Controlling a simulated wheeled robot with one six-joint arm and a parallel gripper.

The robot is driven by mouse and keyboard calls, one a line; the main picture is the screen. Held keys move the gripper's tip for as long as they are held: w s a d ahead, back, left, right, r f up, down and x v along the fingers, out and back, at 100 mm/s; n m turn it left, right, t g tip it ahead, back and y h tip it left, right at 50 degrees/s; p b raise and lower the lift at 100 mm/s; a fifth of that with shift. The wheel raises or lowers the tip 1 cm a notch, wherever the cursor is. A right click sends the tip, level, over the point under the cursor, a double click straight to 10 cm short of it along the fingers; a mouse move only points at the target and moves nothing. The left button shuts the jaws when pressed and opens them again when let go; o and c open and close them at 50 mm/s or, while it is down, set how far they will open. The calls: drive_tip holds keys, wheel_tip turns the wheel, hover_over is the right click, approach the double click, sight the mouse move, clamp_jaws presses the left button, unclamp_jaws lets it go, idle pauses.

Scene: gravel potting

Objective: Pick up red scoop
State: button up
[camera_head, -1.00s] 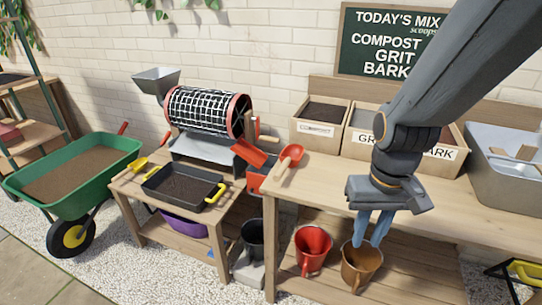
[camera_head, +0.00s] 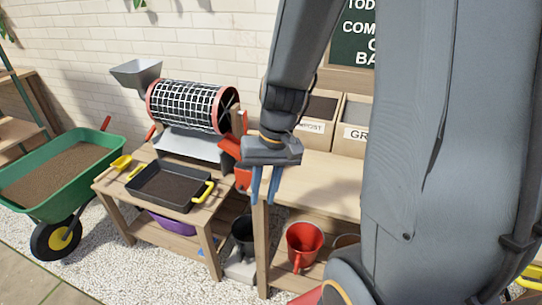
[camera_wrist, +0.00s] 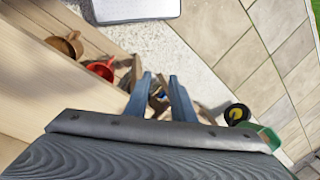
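My gripper (camera_head: 263,199) hangs fingers down at the left front corner of the potting bench in the head view. Its two blue fingers are spread apart; they also show in the wrist view (camera_wrist: 160,90), with nothing clearly held between them.
The potting bench (camera_head: 330,182) bears the compost box (camera_head: 316,122). A red jug (camera_head: 303,242) stands on its lower shelf. Left are the drum sieve (camera_head: 187,105), a black tray (camera_head: 170,186), a yellow scoop (camera_head: 121,162) and a green wheelbarrow (camera_head: 75,190).

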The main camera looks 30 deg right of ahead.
drive_tip(key=w+d+f+m+t+y+p, duration=0.1)
drive_tip(key=w+d+m+t+y+p, duration=0.35)
drive_tip(key=w+d, duration=0.85)
drive_tip(key=shift+m+h, duration=0.85)
drive_tip(key=shift+m, duration=0.1)
drive_tip(key=shift+p+x, duration=0.75)
drive_tip(key=shift+x, duration=3.05)
drive_tip(key=shift+w+d, duration=0.1)
drive_tip(key=shift+d, duration=0.1)
clamp_jaws()
